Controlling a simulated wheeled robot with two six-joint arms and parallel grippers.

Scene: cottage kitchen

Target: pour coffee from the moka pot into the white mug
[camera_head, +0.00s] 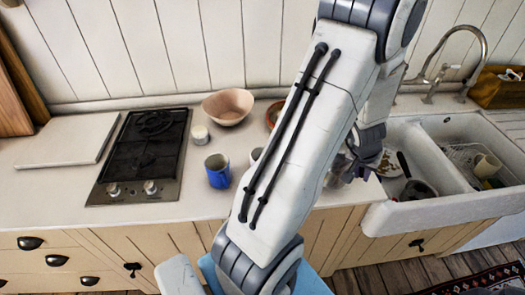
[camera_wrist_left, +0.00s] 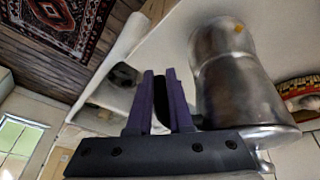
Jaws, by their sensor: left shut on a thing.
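The silver moka pot (camera_wrist_left: 232,85) fills the right half of the left wrist view. My left gripper (camera_wrist_left: 160,98) is shut on its dark handle, between the purple fingers. In the head view my left gripper (camera_head: 364,168) is at the counter's right part, by the sink, and my arm hides most of the pot. A white mug (camera_head: 255,155) shows only as a sliver left of my arm; the arm covers the rest. I cannot tell how far the pot is tilted. My right gripper is not in view.
A blue-and-grey mug (camera_head: 217,170) stands left of the white mug. A small white jar (camera_head: 200,134), a pinkish bowl (camera_head: 228,107) and a black stove (camera_head: 145,150) are further left. The white double sink (camera_head: 430,212) at right holds dishes. The counter's front left is clear.

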